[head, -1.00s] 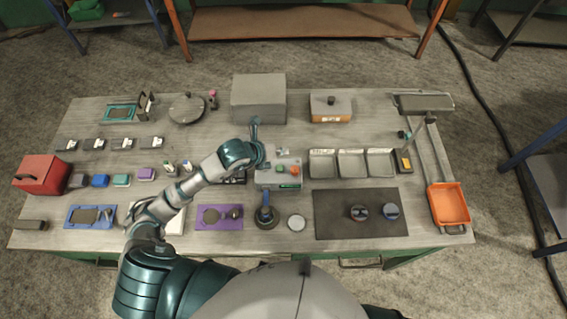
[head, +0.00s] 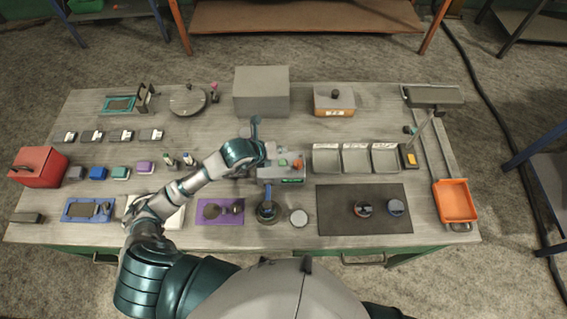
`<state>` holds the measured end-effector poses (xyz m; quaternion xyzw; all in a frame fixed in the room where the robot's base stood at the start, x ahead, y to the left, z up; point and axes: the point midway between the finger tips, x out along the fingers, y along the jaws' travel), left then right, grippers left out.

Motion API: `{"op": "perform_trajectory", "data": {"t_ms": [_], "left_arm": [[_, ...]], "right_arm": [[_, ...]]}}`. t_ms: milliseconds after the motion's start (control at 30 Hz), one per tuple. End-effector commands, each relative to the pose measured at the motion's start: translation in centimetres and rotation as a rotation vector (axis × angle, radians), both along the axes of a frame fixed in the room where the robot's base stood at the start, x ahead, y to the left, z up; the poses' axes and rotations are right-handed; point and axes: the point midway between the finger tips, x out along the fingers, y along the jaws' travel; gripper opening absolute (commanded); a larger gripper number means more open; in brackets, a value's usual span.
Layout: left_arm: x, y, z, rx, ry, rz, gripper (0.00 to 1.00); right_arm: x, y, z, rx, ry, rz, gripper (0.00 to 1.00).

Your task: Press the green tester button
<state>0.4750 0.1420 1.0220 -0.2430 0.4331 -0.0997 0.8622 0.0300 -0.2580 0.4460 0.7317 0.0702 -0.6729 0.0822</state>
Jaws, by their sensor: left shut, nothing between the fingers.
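The tester is a grey box (head: 267,173) near the middle of the table. On its top are a green button (head: 283,162) and an orange-red button (head: 298,164). My left arm reaches in from the lower left, and its wrist hangs at the tester's left side. My left gripper (head: 266,154) is shut and empty, just left of the green button. It looks apart from the button, but its fingertips are small and partly hidden by the wrist. My right gripper is not in view.
A grey block (head: 261,92) stands behind the tester. Grey trays (head: 355,159) sit to its right. A round black base (head: 267,212) with a blue upright stands in front. A dark mat (head: 337,220) lies front right, and a red box (head: 39,167) stands far left.

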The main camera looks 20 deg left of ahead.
Motion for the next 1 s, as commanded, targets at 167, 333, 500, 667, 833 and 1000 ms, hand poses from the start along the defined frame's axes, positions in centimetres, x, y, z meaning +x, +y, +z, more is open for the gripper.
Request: {"op": "perform_trajectory", "data": {"t_ms": [167,333,500,667,833,1000], "left_arm": [[0.0,-0.3,-3.1,0.001,0.001,0.0,0.0],[0.0,-0.5,-4.4,0.003,0.0,0.0,0.0],[0.0,-0.6,-4.4,0.004,-0.002,-0.001,0.0],[0.0,-0.3,-4.4,0.002,-0.001,0.0,0.0],[0.0,-0.2,-4.4,0.001,0.0,0.0,0.0],[0.0,-0.2,-4.5,0.001,0.0,0.0,0.0]], "right_arm": [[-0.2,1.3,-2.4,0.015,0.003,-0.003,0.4],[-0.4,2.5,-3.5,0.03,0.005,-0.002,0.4],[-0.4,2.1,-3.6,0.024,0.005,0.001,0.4],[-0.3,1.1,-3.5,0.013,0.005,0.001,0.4],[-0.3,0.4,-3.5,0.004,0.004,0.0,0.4],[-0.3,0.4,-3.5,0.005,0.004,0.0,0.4]]}}
